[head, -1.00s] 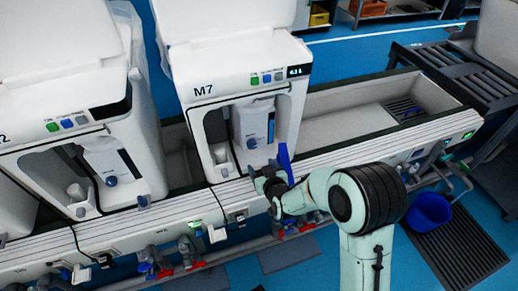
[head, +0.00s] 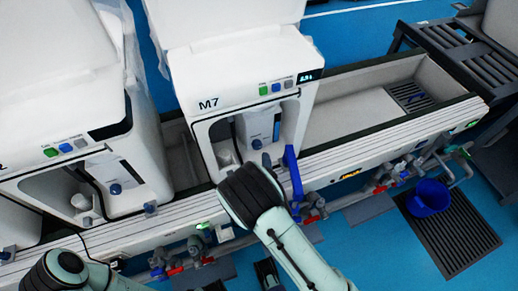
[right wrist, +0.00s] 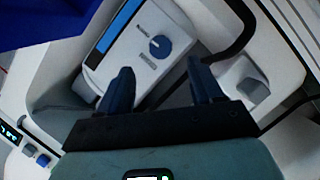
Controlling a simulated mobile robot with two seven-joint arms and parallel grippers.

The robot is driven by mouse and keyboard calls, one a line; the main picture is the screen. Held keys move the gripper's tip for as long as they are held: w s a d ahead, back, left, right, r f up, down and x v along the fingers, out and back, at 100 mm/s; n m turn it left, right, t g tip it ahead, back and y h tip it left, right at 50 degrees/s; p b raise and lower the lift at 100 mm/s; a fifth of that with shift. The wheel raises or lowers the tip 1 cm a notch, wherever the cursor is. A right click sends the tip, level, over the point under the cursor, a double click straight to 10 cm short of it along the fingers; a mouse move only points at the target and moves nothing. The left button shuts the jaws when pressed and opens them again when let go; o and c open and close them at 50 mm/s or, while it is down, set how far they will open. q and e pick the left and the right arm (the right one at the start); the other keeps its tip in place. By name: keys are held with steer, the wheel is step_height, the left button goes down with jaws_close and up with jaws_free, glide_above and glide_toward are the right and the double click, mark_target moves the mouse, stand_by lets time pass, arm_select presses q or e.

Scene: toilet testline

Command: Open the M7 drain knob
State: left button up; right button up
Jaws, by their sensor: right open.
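The white M7 machine (head: 235,95) stands in the middle of the head view. A round blue knob (head: 257,144) sits low on the white unit in its front opening. In the right wrist view the knob (right wrist: 159,47) shows a pale pointer mark and faces me. My right gripper (right wrist: 160,75) is open and empty, its two dark blue fingers well apart. The knob lies beyond the fingertips, between them in the picture, with no visible contact. In the head view my right arm largely hides that gripper. My left gripper is out of view.
A tall blue piece (head: 293,172) stands at M7's right front corner, close to my right arm. A similar white machine (head: 70,125) is at left. An open trough (head: 350,110) lies to the right. Pipes with red-handled valves (head: 313,219) run below the ledge.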

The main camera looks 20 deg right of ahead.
mark_target(258, 148)
steer(key=b+x, duration=0.1)
steer(key=x, duration=0.7)
